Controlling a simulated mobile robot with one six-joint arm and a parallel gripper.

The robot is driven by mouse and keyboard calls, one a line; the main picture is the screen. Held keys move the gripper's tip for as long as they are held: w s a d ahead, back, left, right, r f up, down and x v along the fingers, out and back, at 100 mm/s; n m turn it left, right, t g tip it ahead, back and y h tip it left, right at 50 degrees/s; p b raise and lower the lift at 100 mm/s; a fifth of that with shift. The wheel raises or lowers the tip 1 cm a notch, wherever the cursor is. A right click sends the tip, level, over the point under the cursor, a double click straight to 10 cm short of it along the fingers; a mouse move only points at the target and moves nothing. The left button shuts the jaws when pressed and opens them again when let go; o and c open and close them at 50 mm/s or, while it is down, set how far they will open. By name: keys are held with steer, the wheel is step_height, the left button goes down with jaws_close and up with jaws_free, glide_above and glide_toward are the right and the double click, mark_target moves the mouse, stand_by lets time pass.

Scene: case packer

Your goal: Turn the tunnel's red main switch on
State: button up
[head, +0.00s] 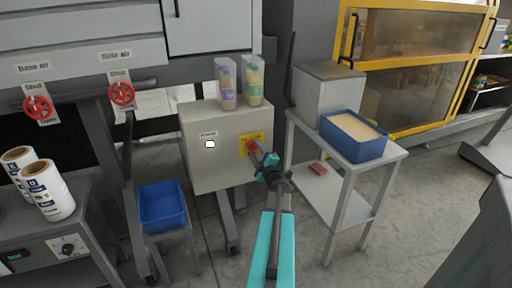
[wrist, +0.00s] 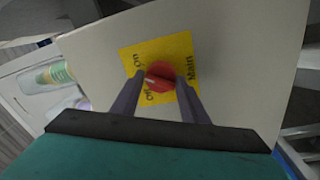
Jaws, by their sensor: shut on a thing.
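The red main switch (head: 253,145) is a round knob on a yellow plate (head: 261,136) on the front of a grey cabinet (head: 208,168). The wrist view shows the knob (wrist: 160,77) close up, with "On", "Off" and "Main" printed on the plate (wrist: 183,48). A pale mark on the knob points roughly toward the On/Off side; I cannot tell exactly which label it meets. My gripper (head: 260,150) is shut on the knob, one finger on each side, as the wrist view also shows (wrist: 160,84). The fingers hide part of the knob's sides.
Two clear containers (head: 239,82) stand on the cabinet. A white indicator (head: 210,144) is on its front. A blue bin (head: 161,205) is at lower left. A side table (head: 386,152) with a blue tray (head: 353,152) stands close on the right. Red valve wheels (head: 122,94) are at left.

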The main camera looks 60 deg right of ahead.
steer(key=shift+f+m+h+p, duration=0.25)
steer(key=shift+m+p, duration=0.3)
steer(key=shift+m, duration=0.65)
steer(key=o, duration=1)
steer(key=shift+r, duration=0.15)
steer(key=shift+s+a, duration=0.1)
steer(key=shift+a, duration=0.05)
steer(key=shift+v, duration=0.85)
steer(key=v, duration=1.1)
steer(key=shift+s+a+b, duration=0.3)
steer(key=shift+b, duration=0.05)
